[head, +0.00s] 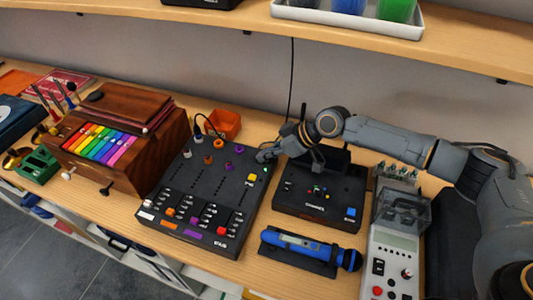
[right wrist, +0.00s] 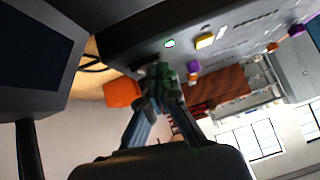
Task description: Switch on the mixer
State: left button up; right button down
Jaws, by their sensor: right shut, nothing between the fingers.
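The mixer (head: 202,186) is a black console with knobs, sliders and coloured buttons, in the middle of the head view. A yellow button (head: 251,178) sits near its right edge, with a small green light (head: 265,169) beside it. My right gripper (head: 262,156) is shut and empty at the mixer's back right corner. In the right wrist view the shut fingertips (right wrist: 160,76) point at the mixer (right wrist: 140,32), near the green light (right wrist: 169,43) and the yellow button (right wrist: 204,41). I cannot tell whether they touch it. My left gripper is not in view.
A black device (head: 318,206) stands right of the mixer, under my right arm. A blue microphone (head: 310,247) lies in front of it. A wooden box with rainbow keys (head: 100,143) stands left. An orange container (head: 225,124) is behind the mixer, and a shelf (head: 230,20) runs above.

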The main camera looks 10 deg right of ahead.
jog(key=shift+f, duration=0.25)
jog(key=shift+w+d+r+b, duration=0.15)
jog(key=shift+w+d+b, duration=0.15)
jog(key=shift+w+b, duration=0.15)
jog(key=shift+w+d, duration=0.15)
jog(key=shift+w, duration=0.05)
jog(key=shift+r, duration=0.1)
jog(key=shift+s+d+r, duration=0.1)
jog(key=shift+d+r, duration=0.05)
jog(key=shift+r, duration=0.05)
jog(key=v, duration=1.1)
jog(key=shift+d+r, duration=0.15)
jog(key=shift+r, duration=0.05)
jog(key=a+r+b, duration=0.1)
jog(key=b, duration=0.3)
jog(key=r+b, duration=0.2)
jog(key=b, duration=0.3)
jog(key=shift+s+a, duration=0.2)
jog(key=shift+a, duration=0.2)
